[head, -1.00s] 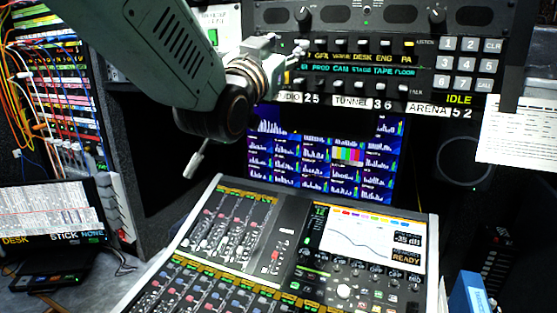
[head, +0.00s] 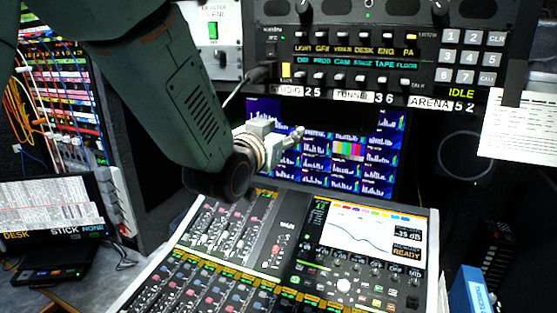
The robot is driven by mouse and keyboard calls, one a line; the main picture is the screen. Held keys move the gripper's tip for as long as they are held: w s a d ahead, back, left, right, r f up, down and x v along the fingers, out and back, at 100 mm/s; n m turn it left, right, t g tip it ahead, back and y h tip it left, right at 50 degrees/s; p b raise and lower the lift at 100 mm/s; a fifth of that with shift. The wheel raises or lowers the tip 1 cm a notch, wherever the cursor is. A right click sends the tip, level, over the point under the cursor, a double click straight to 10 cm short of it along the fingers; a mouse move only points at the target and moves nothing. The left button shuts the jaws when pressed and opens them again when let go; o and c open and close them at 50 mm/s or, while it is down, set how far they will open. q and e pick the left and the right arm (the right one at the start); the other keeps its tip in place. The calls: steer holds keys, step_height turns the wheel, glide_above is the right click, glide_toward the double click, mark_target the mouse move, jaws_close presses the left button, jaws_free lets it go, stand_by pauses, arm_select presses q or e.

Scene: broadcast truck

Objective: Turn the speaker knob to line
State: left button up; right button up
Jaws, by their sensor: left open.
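The intercom panel (head: 400,22) spans the top of the head view, with a dark round knob (head: 304,10) at its upper left and another (head: 439,6) at its upper right. I cannot read which one is the speaker knob, and no line mark beside them is clear. My left gripper (head: 299,134) is open and empty, below the panel and in front of the monitor wall. It is apart from the knobs, and my arm comes down from the upper left. My right gripper is not in view.
The monitor wall (head: 377,185) stands behind my left gripper. An audio mixing desk (head: 432,235) lies below it. A patch bay with cables (head: 62,100) is at the left. A paper sheet (head: 520,125) hangs at the right, above a blue box (head: 468,295).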

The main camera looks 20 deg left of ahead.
arm_select(q)
step_height(320, 180, down, 6)
steer(key=g, duration=0.1)
steer(key=shift+s+a+g, duration=0.15)
steer(key=shift+s+g, duration=0.15)
steer(key=shift+s, duration=0.15)
